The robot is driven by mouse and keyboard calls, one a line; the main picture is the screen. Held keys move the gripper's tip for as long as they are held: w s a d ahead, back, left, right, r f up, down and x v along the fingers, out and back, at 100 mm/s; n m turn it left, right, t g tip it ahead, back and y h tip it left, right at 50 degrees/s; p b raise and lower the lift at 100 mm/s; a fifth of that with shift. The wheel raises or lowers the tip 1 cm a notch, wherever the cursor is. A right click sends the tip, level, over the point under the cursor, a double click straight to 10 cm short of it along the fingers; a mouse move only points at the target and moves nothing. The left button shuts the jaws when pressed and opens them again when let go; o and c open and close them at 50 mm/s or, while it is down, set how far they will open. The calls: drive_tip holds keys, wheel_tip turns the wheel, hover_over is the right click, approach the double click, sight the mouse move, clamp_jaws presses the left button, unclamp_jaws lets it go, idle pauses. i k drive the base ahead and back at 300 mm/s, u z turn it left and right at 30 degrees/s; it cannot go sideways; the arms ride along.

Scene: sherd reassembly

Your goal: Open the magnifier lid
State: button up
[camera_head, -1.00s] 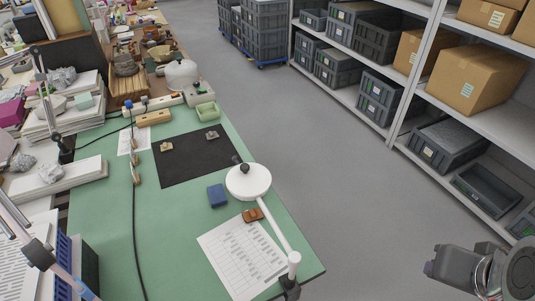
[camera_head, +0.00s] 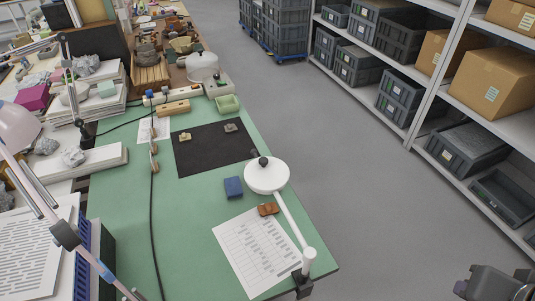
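The magnifier (camera_head: 267,178) is a white round head on a white arm, clamped at the green table's front right corner. Its lid looks shut, a white disc over the lens, with a dark knob (camera_head: 263,161) and another small dark part at its far edge. A dark grey part of my arm shows at the lower right corner, well apart from the magnifier. My gripper's fingers do not show.
On the green table (camera_head: 130,215) lie a blue block (camera_head: 233,187), a brown object (camera_head: 268,209), a printed sheet (camera_head: 250,250) and a black mat (camera_head: 205,157) with two small sherds. A cable (camera_head: 152,225) runs along the left. Open floor (camera_head: 390,220) lies right, before shelves.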

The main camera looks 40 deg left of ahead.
sight(262, 174)
drive_tip(key=k, duration=0.7)
drive_tip(key=u, duration=2.05)
drive_tip(key=i, duration=0.5)
